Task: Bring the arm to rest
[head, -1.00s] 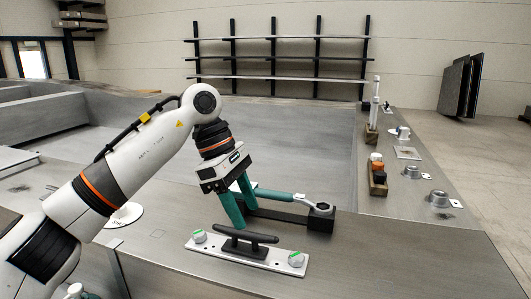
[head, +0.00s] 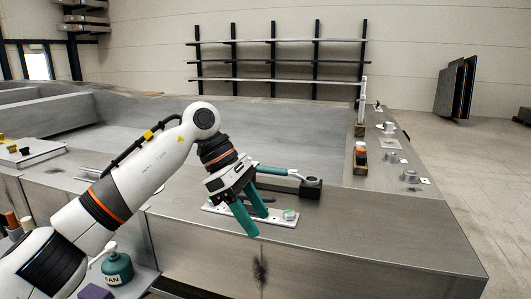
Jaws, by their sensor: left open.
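My left arm reaches in from the left in the head view. My left gripper (head: 256,222) has teal fingers, points down and is open, with nothing seen between its fingers. It shows in front of a pale plate (head: 283,222) with a dark cleat on it, and covers much of both. Whether the fingers touch the cleat or plate I cannot tell. One nut with a green mark (head: 290,214) shows at the plate's right end. My right gripper is not in view.
A teal-handled wrench (head: 277,171) lies behind the gripper, its head at a black block (head: 311,188). Small fittings (head: 410,176) line the right deck. A teal bottle (head: 117,267) stands at lower left. The deck's front right (head: 390,240) is clear.

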